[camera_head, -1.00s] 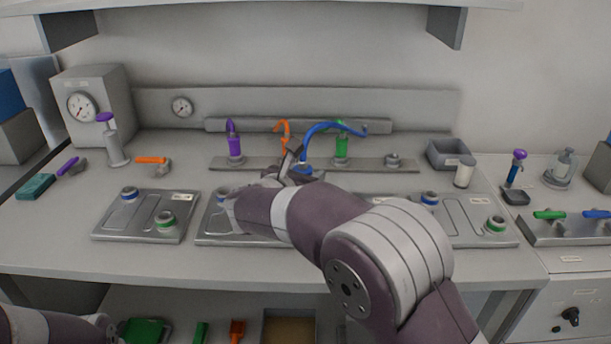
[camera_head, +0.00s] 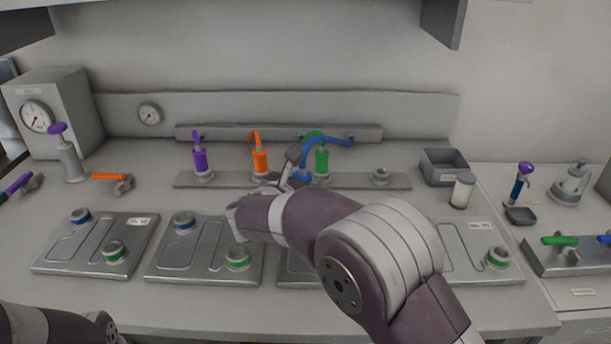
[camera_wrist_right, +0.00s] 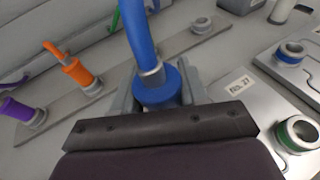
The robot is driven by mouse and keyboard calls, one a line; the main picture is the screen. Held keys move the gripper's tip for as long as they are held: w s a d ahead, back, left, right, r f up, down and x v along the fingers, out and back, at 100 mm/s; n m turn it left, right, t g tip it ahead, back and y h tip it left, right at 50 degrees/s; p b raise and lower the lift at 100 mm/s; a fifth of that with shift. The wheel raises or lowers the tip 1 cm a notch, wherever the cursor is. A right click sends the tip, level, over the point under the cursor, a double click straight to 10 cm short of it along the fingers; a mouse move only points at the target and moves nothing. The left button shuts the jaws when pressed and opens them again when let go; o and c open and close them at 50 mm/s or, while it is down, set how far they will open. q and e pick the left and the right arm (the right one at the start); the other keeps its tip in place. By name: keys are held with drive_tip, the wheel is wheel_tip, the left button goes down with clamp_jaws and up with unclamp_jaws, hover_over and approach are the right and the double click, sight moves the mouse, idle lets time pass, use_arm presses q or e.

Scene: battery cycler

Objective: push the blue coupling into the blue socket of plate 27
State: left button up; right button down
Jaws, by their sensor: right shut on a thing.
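My right gripper (camera_wrist_right: 160,98) is shut on the blue coupling (camera_wrist_right: 157,84), with its blue hose (camera_wrist_right: 140,35) rising from the top. In the head view the gripper (camera_head: 293,176) is partly hidden by my forearm, and the blue hose (camera_head: 328,141) arcs right. In the wrist view the label of plate 27 (camera_wrist_right: 240,84) and a green socket (camera_wrist_right: 297,133) lie right of the gripper. The blue socket of that plate is hidden behind the gripper. In the head view a plate (camera_head: 293,262) lies mostly under my arm. My left gripper is out of view.
Purple (camera_head: 200,160), orange (camera_head: 260,160) and green (camera_head: 321,160) couplings stand on a rail behind the plates, with an empty post (camera_head: 381,175) to their right. Other plates lie left (camera_head: 60,262) and right (camera_head: 455,235). A grey bin (camera_head: 444,166) and white jar (camera_head: 462,191) stand further right.

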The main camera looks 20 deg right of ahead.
drive_tip(key=shift+f, duration=1.1)
drive_tip(key=shift+f+b, duration=0.15)
drive_tip(key=shift+b, duration=0.6)
drive_tip(key=shift+f+b, duration=0.1)
drive_tip(key=shift+b, duration=0.45)
drive_tip(key=shift+f, duration=0.1)
drive_tip(key=shift+f+b, duration=0.45)
drive_tip(key=shift+b, duration=0.4)
drive_tip(key=shift+f+b, duration=0.45)
drive_tip(key=shift+b, duration=0.3)
